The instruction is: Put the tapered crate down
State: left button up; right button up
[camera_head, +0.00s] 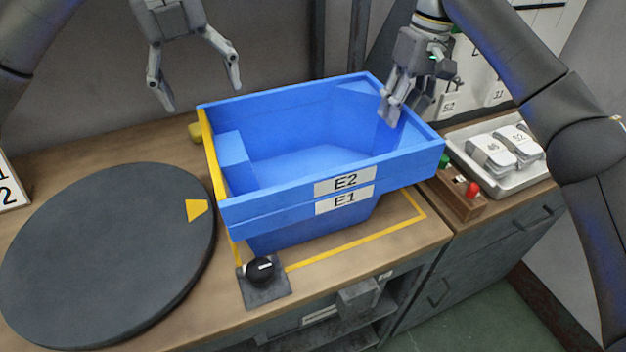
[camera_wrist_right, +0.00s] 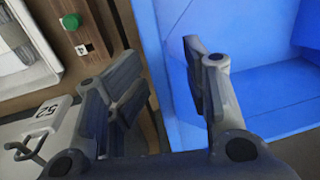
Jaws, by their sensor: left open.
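A blue tapered crate (camera_head: 318,190) labelled E2 sits nested in a second blue crate (camera_head: 300,213) labelled E1, on the bench inside a yellow outline. Its left end has a yellow edge, and its inside looks empty. My left gripper (camera_head: 198,98) is open and empty, above and behind the crate's left end, apart from it. My right gripper (camera_head: 405,110) is at the crate's right end wall. In the right wrist view its fingers (camera_wrist_right: 165,75) are apart, on either side of the blue rim; whether they press on it I cannot tell.
A dark round turntable (camera_head: 105,250) with a yellow mark lies left of the crates. A black knob (camera_head: 262,268) is at the front edge. To the right are a wooden button box (camera_head: 455,195) and a white tray (camera_head: 541,176) with white bundles.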

notch_tip(320, 180, up, 10)
jog(key=d, duration=0.1)
jog(key=shift+d+f, duration=0.25)
jog(key=shift+w, duration=0.1)
